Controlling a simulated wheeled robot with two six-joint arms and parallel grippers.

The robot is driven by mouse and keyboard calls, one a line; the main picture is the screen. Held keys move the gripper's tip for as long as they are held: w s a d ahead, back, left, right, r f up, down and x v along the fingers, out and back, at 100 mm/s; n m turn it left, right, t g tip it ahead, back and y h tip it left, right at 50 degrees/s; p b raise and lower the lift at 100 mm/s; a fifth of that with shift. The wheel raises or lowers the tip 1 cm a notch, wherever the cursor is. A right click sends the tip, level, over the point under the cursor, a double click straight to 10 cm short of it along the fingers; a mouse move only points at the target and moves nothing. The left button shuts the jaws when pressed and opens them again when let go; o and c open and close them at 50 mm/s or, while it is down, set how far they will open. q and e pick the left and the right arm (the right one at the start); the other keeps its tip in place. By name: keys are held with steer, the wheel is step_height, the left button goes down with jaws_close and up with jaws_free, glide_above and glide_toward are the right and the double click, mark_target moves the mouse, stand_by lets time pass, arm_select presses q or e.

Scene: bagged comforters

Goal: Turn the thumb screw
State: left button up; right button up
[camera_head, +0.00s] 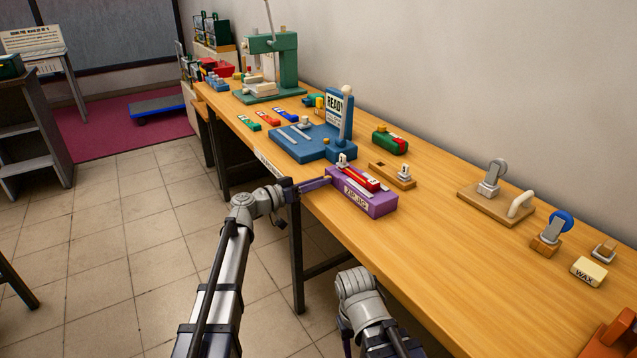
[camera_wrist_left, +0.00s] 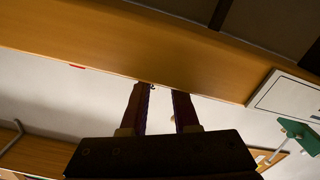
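A purple block labelled "ZIP JIG" (camera_head: 362,196) sits at the table's front edge, with a red bar (camera_head: 357,177) on top. A small grey knob (camera_head: 342,160) stands at its far left end. Similar grey knobs show on the blue fixture (camera_head: 304,123) and on a small wooden block (camera_head: 404,171); I cannot tell which is the thumb screw. My left gripper (camera_head: 326,180) is at the left end of the purple block, low by the table edge; contact is unclear. In the left wrist view its two fingers (camera_wrist_left: 164,95) stand apart with nothing between them. My right gripper is out of view.
The wooden table (camera_head: 452,262) is clear at its near middle. A "READY" sign (camera_head: 338,112) stands on the blue fixture. Farther back is a green press (camera_head: 287,62). To the right are a wooden board with a lever (camera_head: 492,198) and a wax block (camera_head: 588,271).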

arm_select(q)
jaws_close()
steer(key=shift+n, duration=0.8)
steer(key=shift+o, duration=2.3)
jaws_free()
steer(key=shift+m, duration=0.3)
